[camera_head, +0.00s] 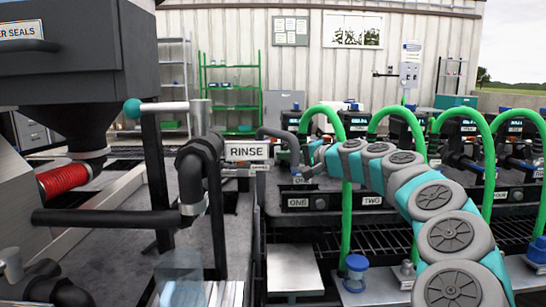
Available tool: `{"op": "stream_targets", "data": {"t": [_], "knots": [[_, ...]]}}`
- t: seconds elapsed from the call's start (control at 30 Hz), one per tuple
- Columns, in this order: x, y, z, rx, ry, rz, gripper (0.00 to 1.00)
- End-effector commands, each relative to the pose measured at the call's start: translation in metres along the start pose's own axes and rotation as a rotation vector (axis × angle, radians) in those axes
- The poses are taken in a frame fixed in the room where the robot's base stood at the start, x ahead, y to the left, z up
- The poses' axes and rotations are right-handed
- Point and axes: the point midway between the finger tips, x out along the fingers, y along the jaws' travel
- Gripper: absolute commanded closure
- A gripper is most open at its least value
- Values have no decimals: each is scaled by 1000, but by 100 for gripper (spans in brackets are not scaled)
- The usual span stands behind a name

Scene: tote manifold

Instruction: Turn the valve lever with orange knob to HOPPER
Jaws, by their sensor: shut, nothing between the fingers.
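I see no orange knob in this view. A valve lever (165,106) with a teal ball knob (133,109) stands out to the left from a grey upright stem, above a dark pipe elbow (198,160). A white sign reading RINSE (247,151) is just right of that elbow. I see no sign reading HOPPER. My teal and grey arm reaches in from the lower right.
A dark hopper-like box (62,60) with a red hose (68,180) stands at the left. Green hoses (346,215) arch over stations labelled ONE (298,203) and TWO (372,201). Green shelving (230,95) is behind.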

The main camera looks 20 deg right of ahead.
Motion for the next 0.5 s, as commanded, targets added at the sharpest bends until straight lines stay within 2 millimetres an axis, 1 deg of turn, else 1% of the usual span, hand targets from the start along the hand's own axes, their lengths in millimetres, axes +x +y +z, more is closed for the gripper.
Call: {"op": "stream_targets", "data": {"t": [0.03, 0.2, 0.5], "knots": [[10, 1, 1, -1, -1, 1, 100], [43, 3, 2, 0, -3, 5, 100], [81, 2, 2, 0, -4, 4, 100]]}}
